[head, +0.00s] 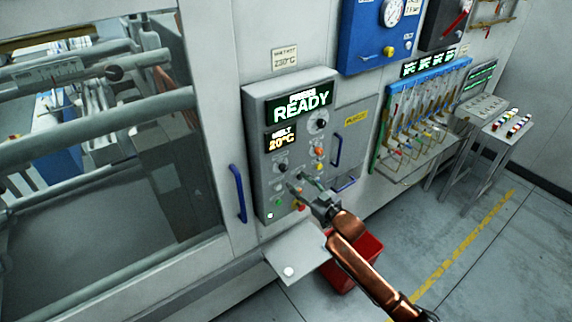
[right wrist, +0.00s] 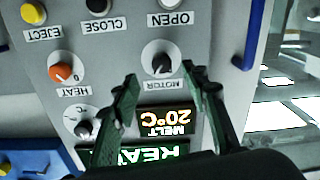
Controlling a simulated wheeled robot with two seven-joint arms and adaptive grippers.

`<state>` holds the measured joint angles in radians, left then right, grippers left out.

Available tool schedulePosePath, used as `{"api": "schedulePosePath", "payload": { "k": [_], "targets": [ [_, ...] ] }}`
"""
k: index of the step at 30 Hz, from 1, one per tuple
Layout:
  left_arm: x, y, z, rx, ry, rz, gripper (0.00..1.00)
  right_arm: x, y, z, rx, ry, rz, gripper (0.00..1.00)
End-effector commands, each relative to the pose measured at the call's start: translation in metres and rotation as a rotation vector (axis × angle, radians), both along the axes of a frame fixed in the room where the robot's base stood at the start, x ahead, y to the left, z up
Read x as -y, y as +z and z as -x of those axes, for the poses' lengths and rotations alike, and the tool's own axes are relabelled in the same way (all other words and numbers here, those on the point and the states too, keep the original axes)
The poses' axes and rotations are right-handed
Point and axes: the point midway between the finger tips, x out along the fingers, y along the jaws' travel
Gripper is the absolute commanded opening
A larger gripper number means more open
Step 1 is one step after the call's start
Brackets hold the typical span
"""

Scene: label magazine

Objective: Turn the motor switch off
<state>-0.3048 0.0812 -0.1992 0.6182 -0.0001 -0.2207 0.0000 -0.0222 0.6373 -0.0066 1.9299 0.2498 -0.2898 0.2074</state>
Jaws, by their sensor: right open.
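The motor switch is a dark round knob (right wrist: 158,57) on a pale dial, labelled MOTOR, in the upside-down right wrist view. In the head view the motor knob (head: 281,167) sits below the MELT display on the grey control panel (head: 258,150). My right gripper (head: 298,184) is in front of the lower part of the panel. In the right wrist view its fingers (right wrist: 160,78) are open, one to each side of the line to the knob, with nothing between them. I cannot tell whether they touch the panel. The knob's setting is too small to read surely. My left gripper is not in view.
Near the motor knob are an orange HEAT knob (right wrist: 62,72), a black CLOSE button (right wrist: 98,4) and a yellow EJECT button (right wrist: 33,12). A blue handle (head: 238,193) stands left of the panel. A grey shelf (head: 297,255) and a red bin (head: 366,250) are below.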

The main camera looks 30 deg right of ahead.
Motion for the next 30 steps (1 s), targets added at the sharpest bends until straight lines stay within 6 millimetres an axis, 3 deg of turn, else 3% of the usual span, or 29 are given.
{"api": "schedulePosePath", "payload": {
  "k": [4,15,28,30],
  "targets": [
    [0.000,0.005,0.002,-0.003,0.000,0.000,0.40,-0.004,0.008,-0.012,0.009,0.006,-0.002,0.41],
    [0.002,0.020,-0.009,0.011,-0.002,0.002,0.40,-0.009,0.007,-0.066,0.007,0.004,-0.002,0.41],
    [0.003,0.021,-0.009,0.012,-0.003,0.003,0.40,-0.010,0.005,-0.077,0.006,0.005,-0.001,0.41],
    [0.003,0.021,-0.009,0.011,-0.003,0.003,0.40,-0.010,0.005,-0.076,0.006,0.005,-0.001,0.37]
  ]
}}
